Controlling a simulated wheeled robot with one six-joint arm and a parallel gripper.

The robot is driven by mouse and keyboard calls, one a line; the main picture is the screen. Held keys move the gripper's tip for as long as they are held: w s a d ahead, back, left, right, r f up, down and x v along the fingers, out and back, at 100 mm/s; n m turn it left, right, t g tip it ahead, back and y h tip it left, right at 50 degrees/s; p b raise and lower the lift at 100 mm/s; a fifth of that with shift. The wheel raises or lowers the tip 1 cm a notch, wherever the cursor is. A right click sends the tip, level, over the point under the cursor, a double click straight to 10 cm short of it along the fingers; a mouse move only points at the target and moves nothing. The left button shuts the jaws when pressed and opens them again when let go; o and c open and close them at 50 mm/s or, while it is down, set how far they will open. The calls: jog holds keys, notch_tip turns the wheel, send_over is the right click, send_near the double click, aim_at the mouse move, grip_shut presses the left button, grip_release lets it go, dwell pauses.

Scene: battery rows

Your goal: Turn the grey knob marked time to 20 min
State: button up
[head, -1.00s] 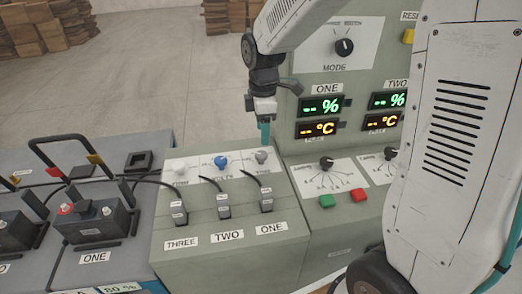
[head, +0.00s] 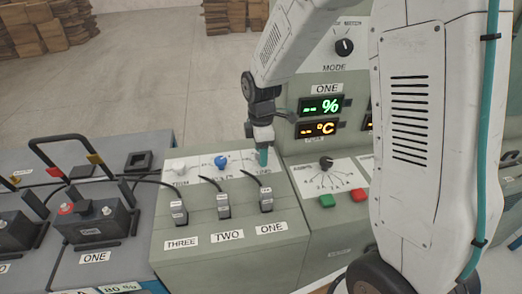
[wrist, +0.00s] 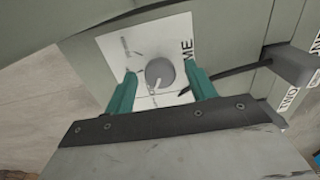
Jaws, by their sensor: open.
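The grey time knob (wrist: 160,73) sits on a white label plate (wrist: 122,50) in the wrist view, with the letters "ME" readable beside it. Its pointer shows as a light mark, but the scale numbers are too small to read. My gripper (wrist: 161,90) is open, with one teal finger on each side of the knob and gaps between. In the head view my gripper (head: 262,157) is low over the right end of the knob row and hides the grey knob there.
A blue knob (head: 221,162) and a white knob (head: 179,168) stand to the left in the row. A taller panel with displays (head: 320,106) rises close behind and right of my gripper. A battery (head: 92,222) is at left.

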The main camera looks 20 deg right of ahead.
jog(key=c, duration=1)
jog(key=shift+m, duration=0.3)
jog(key=m, duration=0.4)
jog(key=shift+m, duration=0.4)
jog(key=m, duration=0.4)
jog(key=shift+m, duration=0.3)
jog(key=m, duration=0.5)
jog(key=shift+m, duration=2.4)
